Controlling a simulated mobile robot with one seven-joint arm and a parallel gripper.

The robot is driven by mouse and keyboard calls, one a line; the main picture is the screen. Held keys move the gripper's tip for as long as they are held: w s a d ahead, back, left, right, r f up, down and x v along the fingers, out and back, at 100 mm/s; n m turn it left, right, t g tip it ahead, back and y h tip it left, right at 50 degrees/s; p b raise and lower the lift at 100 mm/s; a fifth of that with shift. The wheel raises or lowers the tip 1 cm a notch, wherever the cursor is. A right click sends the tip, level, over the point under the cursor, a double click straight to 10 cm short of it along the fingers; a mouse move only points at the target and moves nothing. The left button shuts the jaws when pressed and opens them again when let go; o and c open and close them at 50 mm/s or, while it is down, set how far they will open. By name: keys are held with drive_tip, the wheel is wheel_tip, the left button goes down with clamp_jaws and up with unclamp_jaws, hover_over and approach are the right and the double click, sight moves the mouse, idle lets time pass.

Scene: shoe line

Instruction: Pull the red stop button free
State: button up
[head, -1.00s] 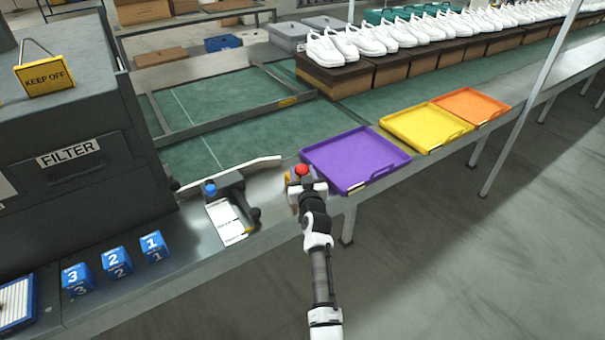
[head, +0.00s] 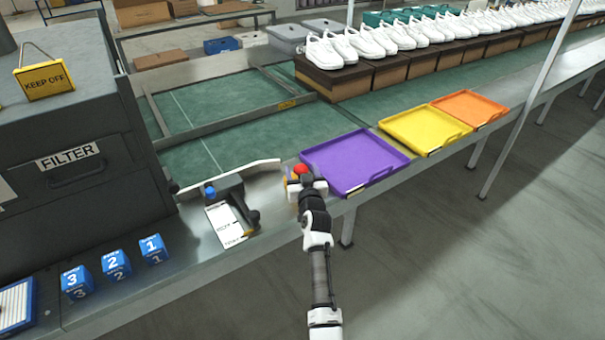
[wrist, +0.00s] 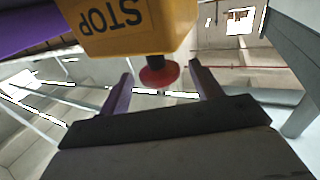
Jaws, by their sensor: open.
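The red stop button (head: 301,169) sits at the front edge of the line, left of the purple tray, partly hidden by my gripper. In the wrist view the red button (wrist: 160,77) has a dark stem joining it to a yellow box (wrist: 130,25) marked STOP, which appears upside down. My gripper (wrist: 160,70) is open, with one finger on each side of the button. Gaps show between the button and both fingers. In the head view my gripper (head: 302,181) is right at the button, and the yellow box is mostly hidden.
A purple tray (head: 355,160) lies close on the right, with yellow (head: 425,128) and orange (head: 470,108) trays beyond. A label stand with a blue knob (head: 210,192) is to the left. The dark filter cabinet (head: 75,170) and numbered blue cubes (head: 115,263) are farther left.

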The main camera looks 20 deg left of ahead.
drive_tip(key=b+v, duration=0.4)
drive_tip(key=v, duration=1)
drive_tip(key=shift+a, duration=0.1)
